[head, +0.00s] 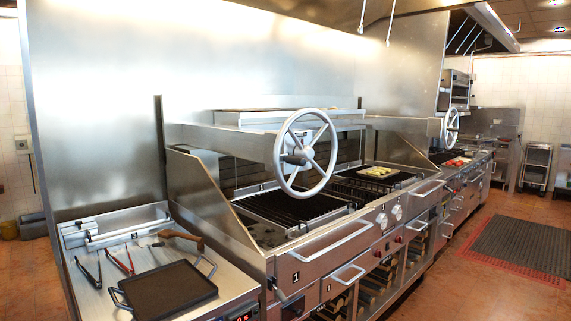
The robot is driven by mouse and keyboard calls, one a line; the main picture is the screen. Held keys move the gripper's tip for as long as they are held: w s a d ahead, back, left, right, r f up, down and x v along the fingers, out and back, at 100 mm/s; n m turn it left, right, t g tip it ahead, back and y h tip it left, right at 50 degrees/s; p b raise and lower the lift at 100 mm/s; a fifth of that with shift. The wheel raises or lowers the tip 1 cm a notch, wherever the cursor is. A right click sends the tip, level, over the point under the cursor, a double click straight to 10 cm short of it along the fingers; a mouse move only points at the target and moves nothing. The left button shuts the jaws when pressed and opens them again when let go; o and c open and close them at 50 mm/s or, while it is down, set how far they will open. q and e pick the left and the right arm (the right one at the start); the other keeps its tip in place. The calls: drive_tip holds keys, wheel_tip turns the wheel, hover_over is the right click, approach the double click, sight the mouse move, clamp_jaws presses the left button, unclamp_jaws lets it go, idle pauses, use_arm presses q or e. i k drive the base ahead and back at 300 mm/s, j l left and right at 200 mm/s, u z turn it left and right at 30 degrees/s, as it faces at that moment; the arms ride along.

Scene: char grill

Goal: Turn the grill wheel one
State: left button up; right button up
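The near grill wheel (329,141) is a large silver-grey spoked wheel with a handle knob on its left side. It stands upright at the front of the steel shelf above the near char grill (290,207), whose front panel carries the number 1. A second, similar wheel (452,125) shows farther back along the line. Neither of my grippers is in the head view.
A steel counter at the lower left holds a black griddle pan (168,290), tongs (120,262) and a wooden-handled tool (181,237). Yellow food (378,172) lies on the grill surface. A dark floor mat (522,245) lies at the right, with open floor in front.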

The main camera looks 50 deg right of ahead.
sight(302, 153)
drive_tip(key=z, duration=0.55)
drive_tip(key=i+z, duration=0.25)
drive_tip(key=z, duration=0.15)
drive_tip(key=i+z, duration=0.2)
drive_tip(key=z, duration=0.25)
drive_tip(key=i+z, duration=0.25)
drive_tip(key=z, duration=0.15)
drive_tip(key=i+j+z, duration=0.3)
drive_tip(key=i+j, duration=0.7)
drive_tip(key=l+u, duration=0.35)
drive_tip(key=l, duration=0.15)
drive_tip(key=k+l+u, duration=0.2)
drive_tip(key=l+u, duration=0.2)
